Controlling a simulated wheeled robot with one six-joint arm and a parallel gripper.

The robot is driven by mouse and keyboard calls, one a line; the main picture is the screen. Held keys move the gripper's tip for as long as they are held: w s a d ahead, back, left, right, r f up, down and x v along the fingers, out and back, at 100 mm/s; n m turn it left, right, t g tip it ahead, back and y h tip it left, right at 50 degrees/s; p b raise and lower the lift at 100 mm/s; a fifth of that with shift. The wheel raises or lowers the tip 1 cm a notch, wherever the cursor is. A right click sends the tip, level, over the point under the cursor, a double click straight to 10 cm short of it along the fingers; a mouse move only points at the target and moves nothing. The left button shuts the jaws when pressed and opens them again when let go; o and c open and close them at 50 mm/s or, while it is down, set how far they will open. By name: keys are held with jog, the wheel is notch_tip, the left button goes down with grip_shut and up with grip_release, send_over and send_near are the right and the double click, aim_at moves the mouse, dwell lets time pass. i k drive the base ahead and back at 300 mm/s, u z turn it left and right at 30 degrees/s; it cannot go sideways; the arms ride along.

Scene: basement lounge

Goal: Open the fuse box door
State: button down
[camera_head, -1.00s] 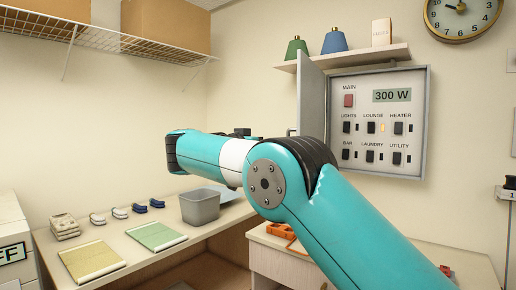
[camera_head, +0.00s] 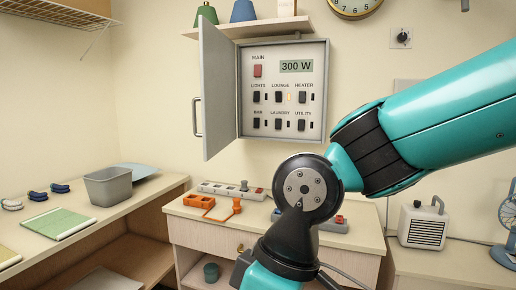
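The fuse box (camera_head: 283,130) is on the wall in the middle of the head view. Its grey door (camera_head: 217,92) stands swung open to the left, with a bar handle (camera_head: 196,118) on its far edge. Inside, the panel shows a red MAIN switch (camera_head: 257,71), a display reading 300 W (camera_head: 296,66) and two rows of dark switches. My arm crosses the right and lower part of the view, in front of the wall and the cabinet. My gripper is not in the picture, and no part of the arm visibly touches the door.
A low cabinet (camera_head: 190,206) below the box holds an orange tray (camera_head: 201,201) and a power strip (camera_head: 222,188). A grey bin (camera_head: 108,186) stands on the left bench. A heater (camera_head: 423,225) and a fan (camera_head: 508,214) stand at right. A shelf (camera_head: 262,29) is above the door.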

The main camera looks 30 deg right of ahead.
aim_at(218, 99)
jog(key=z, duration=0.15)
jog(key=k, duration=0.35)
jog(key=z, duration=1.05)
jog(key=i, duration=0.75)
jog(key=u, duration=0.65)
jog(key=i, duration=0.6)
jog(key=u, duration=0.65)
